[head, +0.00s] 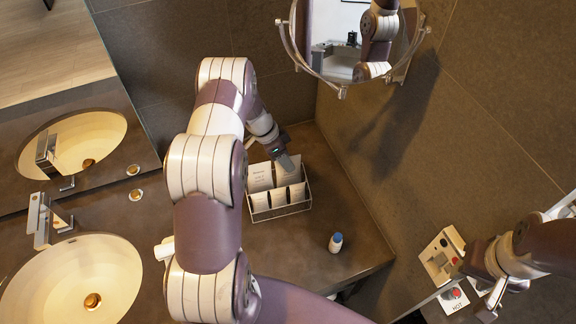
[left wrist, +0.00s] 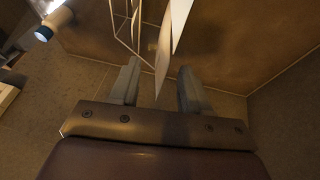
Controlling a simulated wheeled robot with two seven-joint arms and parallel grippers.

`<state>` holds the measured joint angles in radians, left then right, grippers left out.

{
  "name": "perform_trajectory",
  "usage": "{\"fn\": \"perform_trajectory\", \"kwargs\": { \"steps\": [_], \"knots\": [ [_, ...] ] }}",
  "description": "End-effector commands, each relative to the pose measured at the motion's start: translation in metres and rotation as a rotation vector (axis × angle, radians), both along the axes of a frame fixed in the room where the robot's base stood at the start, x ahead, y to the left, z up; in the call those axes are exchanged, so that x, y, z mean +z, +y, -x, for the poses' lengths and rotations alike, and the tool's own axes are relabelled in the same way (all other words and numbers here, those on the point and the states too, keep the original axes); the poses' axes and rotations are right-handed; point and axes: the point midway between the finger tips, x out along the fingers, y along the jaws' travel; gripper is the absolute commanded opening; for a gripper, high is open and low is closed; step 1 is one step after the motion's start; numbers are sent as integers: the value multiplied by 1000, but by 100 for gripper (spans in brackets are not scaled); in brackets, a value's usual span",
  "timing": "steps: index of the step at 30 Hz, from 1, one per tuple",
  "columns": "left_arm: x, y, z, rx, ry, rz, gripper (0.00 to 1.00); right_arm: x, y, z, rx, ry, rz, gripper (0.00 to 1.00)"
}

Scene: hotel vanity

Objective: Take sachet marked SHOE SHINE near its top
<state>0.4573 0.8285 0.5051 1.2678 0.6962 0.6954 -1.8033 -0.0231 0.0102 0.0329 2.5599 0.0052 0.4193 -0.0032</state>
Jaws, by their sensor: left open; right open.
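A wire rack (head: 282,211) holds several pale sachets in a back row and a front row. The back row shows a left sachet (head: 260,177) and a right sachet (head: 288,171). Their print is too small to read, so I cannot tell which is marked SHOE SHINE. My left gripper (head: 287,162) is at the top of the right back sachet, partly covering it. In the left wrist view my left gripper (left wrist: 159,66) is open, with a sachet (left wrist: 162,62) edge-on between its fingers, apparently touching neither. My right gripper (head: 490,303) is open and empty at the lower right.
A small bottle with a blue cap (head: 335,243) stands on the counter (head: 300,262) right of the rack. A wall is close on the rack's right. A sink (head: 75,285) lies left, a round mirror (head: 350,40) hangs above, and a panel (head: 441,257) is near my right arm.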

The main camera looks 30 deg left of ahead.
Motion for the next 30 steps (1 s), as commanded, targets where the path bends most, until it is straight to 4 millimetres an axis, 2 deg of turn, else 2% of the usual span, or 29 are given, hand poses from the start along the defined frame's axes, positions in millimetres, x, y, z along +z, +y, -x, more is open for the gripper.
{"fn": "perform_trajectory", "kwargs": {
  "steps": [8, 12, 25, 30],
  "knots": [
    [-8, -2, -1, 2, 0, 0, 47, 1, 0, 0, 0, 2, 0, 43],
    [-7, -2, -1, 2, 0, 0, 1, 1, 0, 0, 0, 1, 0, 43],
    [-5, -2, -1, 2, -1, -1, 0, 0, 0, 0, 0, 1, 0, 43],
    [13, -2, -2, 1, -5, -2, 0, -12, 0, 0, 0, 1, 0, 43]
  ]
}}
